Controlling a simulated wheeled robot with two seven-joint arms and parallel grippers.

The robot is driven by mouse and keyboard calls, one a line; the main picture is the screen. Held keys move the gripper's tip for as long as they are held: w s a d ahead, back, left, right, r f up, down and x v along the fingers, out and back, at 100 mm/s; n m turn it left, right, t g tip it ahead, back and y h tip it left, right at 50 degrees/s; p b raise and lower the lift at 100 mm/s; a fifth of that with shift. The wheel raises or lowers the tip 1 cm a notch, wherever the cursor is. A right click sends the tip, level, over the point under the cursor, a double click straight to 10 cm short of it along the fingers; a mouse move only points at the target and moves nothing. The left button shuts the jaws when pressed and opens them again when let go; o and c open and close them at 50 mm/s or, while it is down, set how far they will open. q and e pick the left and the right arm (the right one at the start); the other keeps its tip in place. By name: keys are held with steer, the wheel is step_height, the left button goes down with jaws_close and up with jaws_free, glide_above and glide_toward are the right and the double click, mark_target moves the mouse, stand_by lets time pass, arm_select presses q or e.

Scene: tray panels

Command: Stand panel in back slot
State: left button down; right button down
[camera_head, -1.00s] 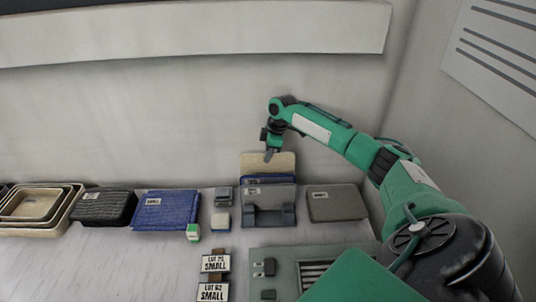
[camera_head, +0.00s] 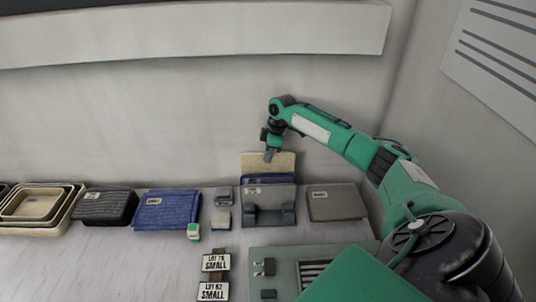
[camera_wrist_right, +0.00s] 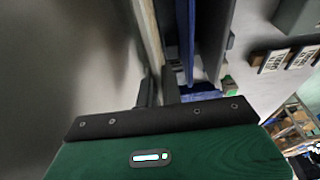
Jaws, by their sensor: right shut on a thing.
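A beige panel (camera_head: 268,162) stands upright at the back of a grey slotted holder (camera_head: 262,217). In front of it stand a blue panel (camera_head: 262,180) and a grey panel with a label (camera_head: 275,195). My right gripper (camera_head: 268,155) is shut on the beige panel's top edge. In the right wrist view the beige panel (camera_wrist_right: 148,35) runs between the fingers, beside the blue panel (camera_wrist_right: 186,40) and the grey panel (camera_wrist_right: 215,35). The panel's lower edge in the slot is hidden, so I cannot tell how deep it sits. My left gripper is not in view.
A grey flat tray (camera_head: 337,203) lies right of the holder. To the left are a blue basket (camera_head: 167,211), a dark basket (camera_head: 104,207) and nested beige trays (camera_head: 62,225). Label cards (camera_head: 215,263) and a grey-green fixture (camera_head: 340,254) lie nearer. The wall stands close behind.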

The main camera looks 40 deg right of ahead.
mark_target(268, 167)
steer(key=shift+f, duration=0.2)
steer(key=shift+f, duration=1.15)
steer(key=shift+f, duration=0.15)
steer(key=shift+f, duration=0.1)
steer(key=shift+f+b, duration=0.35)
steer(key=shift+f, duration=0.3)
steer(key=shift+f+b, duration=0.3)
steer(key=shift+f, duration=0.6)
stand_by(0.4)
steer(key=c, duration=1.5)
jaws_free()
